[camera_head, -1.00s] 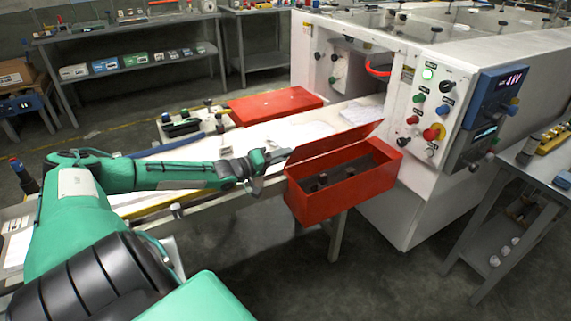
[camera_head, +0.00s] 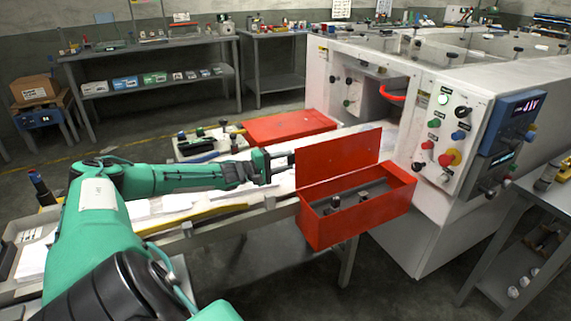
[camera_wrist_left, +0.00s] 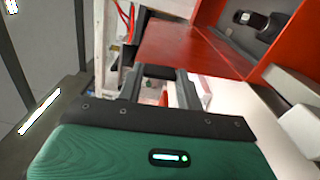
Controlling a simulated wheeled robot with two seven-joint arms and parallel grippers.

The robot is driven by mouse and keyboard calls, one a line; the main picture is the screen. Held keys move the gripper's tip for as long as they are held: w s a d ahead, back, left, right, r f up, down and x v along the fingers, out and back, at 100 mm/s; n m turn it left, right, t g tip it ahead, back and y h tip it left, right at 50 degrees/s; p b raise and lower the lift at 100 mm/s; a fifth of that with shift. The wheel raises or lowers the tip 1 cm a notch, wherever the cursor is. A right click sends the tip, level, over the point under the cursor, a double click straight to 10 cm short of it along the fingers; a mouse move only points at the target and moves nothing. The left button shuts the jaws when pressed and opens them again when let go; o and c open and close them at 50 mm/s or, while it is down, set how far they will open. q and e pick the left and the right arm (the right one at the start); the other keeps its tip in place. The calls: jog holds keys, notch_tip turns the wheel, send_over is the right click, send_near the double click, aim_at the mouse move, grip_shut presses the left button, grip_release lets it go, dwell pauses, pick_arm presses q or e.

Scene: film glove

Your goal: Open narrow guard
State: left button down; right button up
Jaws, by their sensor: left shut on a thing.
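The narrow guard is a red box (camera_head: 340,228) on the side of the white machine, with a red lid (camera_head: 340,160) standing nearly upright along its far edge. Two dark fittings (camera_head: 345,200) show inside the open box. My left gripper (camera_head: 288,161) is at the lid's left edge, shut on the dark handle. In the left wrist view the handle (camera_wrist_left: 158,72) lies between the fingers, against the red lid (camera_wrist_left: 190,48). The fingertips are small and partly hidden in the head view. My right gripper is not in view.
The white machine (camera_head: 430,195) has a control panel with buttons and a blue display (camera_head: 515,120). A grey table (camera_head: 545,205) stands at the right. Open floor lies in front.

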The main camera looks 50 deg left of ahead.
pick_arm(q)
jog(key=shift+a, duration=0.1)
dwell(0.3)
jog(key=c, duration=0.9)
grip_release()
jog(key=shift+s, duration=0.1)
jog(key=p+v, duration=0.1)
jog(key=v, duration=1.2)
jog(key=shift+s+a+p, duration=0.1)
jog(key=shift+s+p, duration=0.15)
jog(key=shift+p, duration=0.15)
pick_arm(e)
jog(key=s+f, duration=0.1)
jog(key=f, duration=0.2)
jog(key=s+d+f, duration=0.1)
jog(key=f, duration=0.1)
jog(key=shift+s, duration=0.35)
